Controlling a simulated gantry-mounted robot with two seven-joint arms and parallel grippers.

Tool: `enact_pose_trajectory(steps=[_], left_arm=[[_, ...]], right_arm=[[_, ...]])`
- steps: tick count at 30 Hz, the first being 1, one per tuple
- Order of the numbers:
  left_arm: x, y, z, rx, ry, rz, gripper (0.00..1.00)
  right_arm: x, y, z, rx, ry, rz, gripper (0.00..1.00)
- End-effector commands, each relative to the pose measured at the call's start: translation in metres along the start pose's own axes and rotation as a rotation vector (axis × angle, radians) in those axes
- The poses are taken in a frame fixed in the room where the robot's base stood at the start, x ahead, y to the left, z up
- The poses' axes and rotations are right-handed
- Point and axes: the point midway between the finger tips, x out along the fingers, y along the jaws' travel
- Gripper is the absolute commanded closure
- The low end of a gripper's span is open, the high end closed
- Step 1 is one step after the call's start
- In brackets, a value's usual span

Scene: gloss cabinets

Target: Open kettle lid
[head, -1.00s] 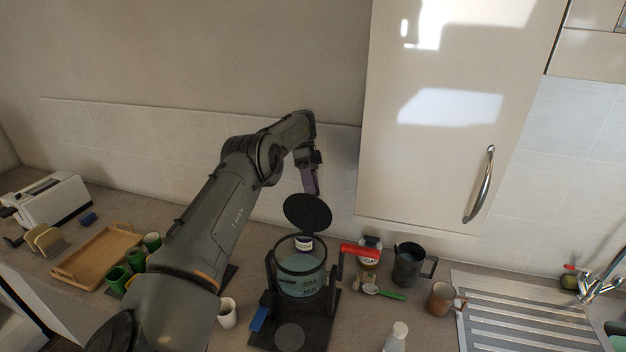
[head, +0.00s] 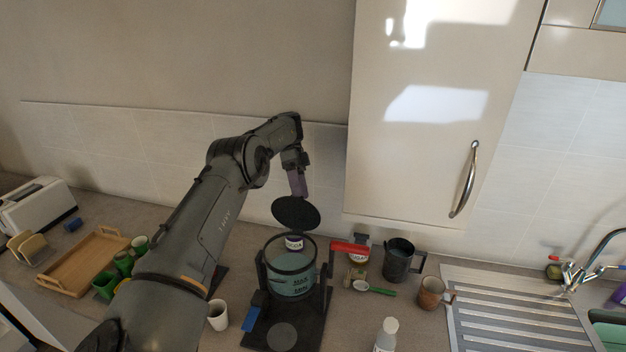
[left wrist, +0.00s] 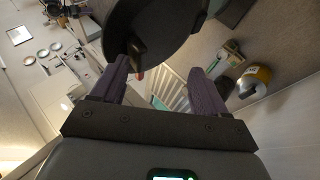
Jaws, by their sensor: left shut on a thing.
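The round black lid (head: 297,213) is tilted above and behind the mouth. My left gripper (head: 299,190) comes down from above and is shut on the lid at its upper edge. In the left wrist view the lid (left wrist: 165,28) fills the top, with a small knob at the purple fingers (left wrist: 158,68). The exact contact is hard to see. My right gripper is not in view.
A jar (head: 358,255), a dark mug (head: 400,262) and a brown mug (head: 431,292) stand right of the kettle. A white cup (head: 218,314) is at its left. A white bottle (head: 386,335) is in front. The wall cabinet (head: 430,150) hangs behind right.

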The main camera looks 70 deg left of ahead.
Motion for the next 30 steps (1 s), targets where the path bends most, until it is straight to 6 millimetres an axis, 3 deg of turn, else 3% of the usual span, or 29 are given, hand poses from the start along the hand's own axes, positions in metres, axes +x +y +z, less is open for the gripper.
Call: enact_pose_trajectory(steps=[1,3,5,10,21,30], left_arm=[[0.002,-0.004,0.006,-0.006,-0.006,-0.007,0.53],[-0.002,0.0,0.004,-0.004,-0.004,-0.007,0.6],[-0.007,0.004,0.002,-0.003,-0.004,-0.006,0.6],[-0.033,0.026,-0.012,0.005,0.003,-0.004,0.6],[-0.016,0.067,-0.072,0.006,-0.001,-0.004,0.6],[-0.011,0.096,-0.108,0.004,0.0,-0.004,0.6]], right_arm=[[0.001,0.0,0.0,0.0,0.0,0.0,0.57],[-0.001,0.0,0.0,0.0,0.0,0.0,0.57],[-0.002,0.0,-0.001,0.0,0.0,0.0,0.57],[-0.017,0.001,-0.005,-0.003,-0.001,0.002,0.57],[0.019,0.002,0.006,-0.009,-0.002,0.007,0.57],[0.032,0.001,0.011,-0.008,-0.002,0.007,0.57]])
